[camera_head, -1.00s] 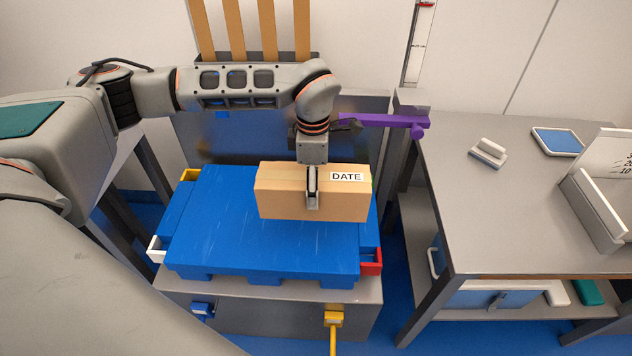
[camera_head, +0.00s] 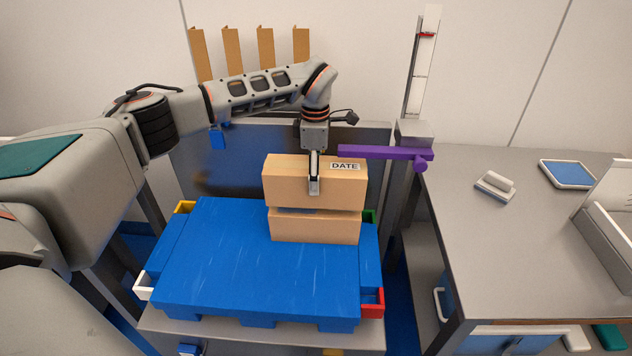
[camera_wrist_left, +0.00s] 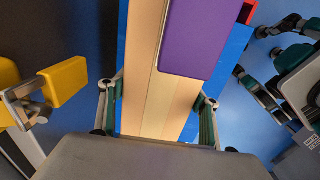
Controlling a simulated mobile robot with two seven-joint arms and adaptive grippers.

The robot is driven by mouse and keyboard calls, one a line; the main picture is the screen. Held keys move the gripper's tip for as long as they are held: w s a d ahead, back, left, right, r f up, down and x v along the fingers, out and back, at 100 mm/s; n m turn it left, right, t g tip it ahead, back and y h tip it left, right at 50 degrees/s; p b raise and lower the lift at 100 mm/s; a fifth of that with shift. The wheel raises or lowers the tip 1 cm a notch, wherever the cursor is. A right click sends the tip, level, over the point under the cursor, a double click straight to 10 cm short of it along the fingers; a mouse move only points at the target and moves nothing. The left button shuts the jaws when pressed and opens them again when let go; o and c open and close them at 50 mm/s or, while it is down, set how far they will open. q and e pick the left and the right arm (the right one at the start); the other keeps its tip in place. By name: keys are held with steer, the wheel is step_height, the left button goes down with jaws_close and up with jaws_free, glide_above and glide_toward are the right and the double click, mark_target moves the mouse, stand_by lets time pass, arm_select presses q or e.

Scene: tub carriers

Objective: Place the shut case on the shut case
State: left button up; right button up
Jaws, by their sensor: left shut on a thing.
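A tan shut case (camera_head: 290,180) with a DATE label is held level above the blue pallet. My left gripper (camera_head: 314,188) is shut on it from above, with a finger down its front side. A second tan shut case (camera_head: 315,226) lies on the pallet directly below, near its back right corner. A thin dark gap shows between the two cases toward the left, so they look slightly apart there. In the left wrist view the held case (camera_wrist_left: 146,75) runs between the fingers of my left gripper (camera_wrist_left: 158,112). My right gripper is not in view.
The blue pallet (camera_head: 230,260) is bare at left and front, with coloured corner stops, including a red one (camera_head: 373,302). A purple bar (camera_head: 380,152) reaches from a post close to the held case's right end. A grey table (camera_head: 500,250) stands at right.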

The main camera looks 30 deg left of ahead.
arm_select(q)
steer(key=shift+w+f+b, duration=0.1)
steer(key=shift+f+b, duration=0.35)
steer(key=shift+f, duration=1.2)
steer(key=shift+r, duration=0.15)
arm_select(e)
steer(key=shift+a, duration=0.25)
arm_select(q)
steer(key=o, duration=2.1)
steer(key=shift+f, duration=0.2)
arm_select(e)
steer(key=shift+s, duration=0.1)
